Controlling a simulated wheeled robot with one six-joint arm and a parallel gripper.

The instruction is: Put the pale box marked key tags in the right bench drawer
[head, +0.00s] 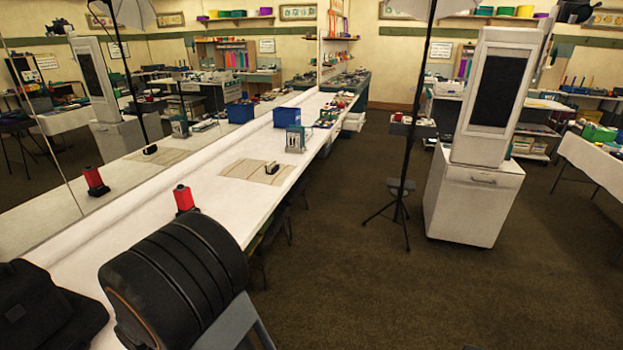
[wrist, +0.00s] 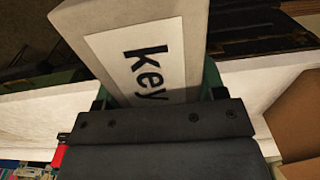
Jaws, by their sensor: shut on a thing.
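The pale box marked "key" (wrist: 140,55) fills the upper middle of the wrist view; the rest of its label is cut off by my gripper. My gripper (wrist: 157,98) is shut on this box, with a green finger edge showing on either side of it. In the head view my own dark arm covers the lower left, and neither the gripper nor the box can be made out there. The long white bench (head: 225,190) runs away from me along a mirror. I cannot make out the right bench drawer in either view.
A red bottle-like object (head: 184,198), a slatted mat (head: 257,168) and a blue bin (head: 285,117) are on the bench. A tripod stand (head: 402,190) and a white cabinet (head: 470,203) stand to the right. Brown carpet (head: 350,270) between is clear.

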